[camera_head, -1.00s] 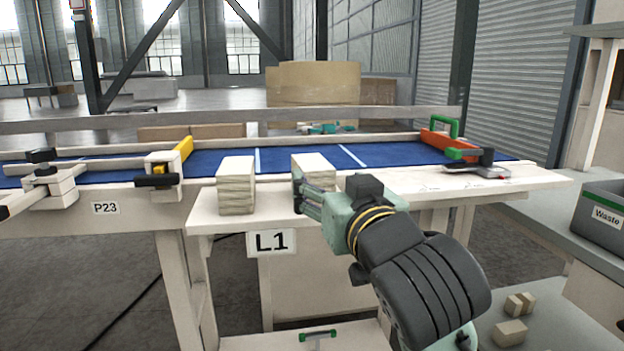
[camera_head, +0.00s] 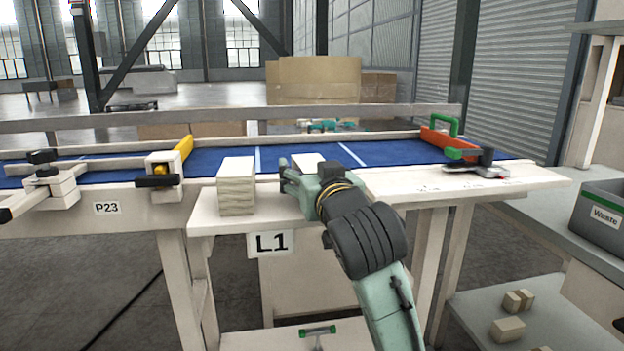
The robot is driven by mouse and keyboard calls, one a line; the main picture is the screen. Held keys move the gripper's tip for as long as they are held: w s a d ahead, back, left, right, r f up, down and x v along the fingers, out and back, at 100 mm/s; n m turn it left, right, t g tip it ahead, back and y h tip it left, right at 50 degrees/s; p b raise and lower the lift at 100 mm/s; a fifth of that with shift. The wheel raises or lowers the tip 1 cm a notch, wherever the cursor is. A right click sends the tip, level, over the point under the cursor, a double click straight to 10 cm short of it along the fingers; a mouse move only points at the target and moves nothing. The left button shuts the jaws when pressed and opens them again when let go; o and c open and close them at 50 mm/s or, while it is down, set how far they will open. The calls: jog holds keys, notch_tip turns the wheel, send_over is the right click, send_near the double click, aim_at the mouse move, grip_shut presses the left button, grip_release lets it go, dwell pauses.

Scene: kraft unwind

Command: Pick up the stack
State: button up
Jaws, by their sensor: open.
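Whether a finger touches the right stack cannot be told.
A blue conveyor bed (camera_head: 310,158) runs behind the ledge. A yellow-handled clamp (camera_head: 170,165) is at left, and an orange guide with a green handle (camera_head: 447,142) at right. A grey Waste bin (camera_head: 604,214) stands far right. Small blocks (camera_head: 508,329) lie on a low shelf.

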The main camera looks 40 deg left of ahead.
jog(key=c, duration=1.3)
jog(key=shift+r, duration=0.1)
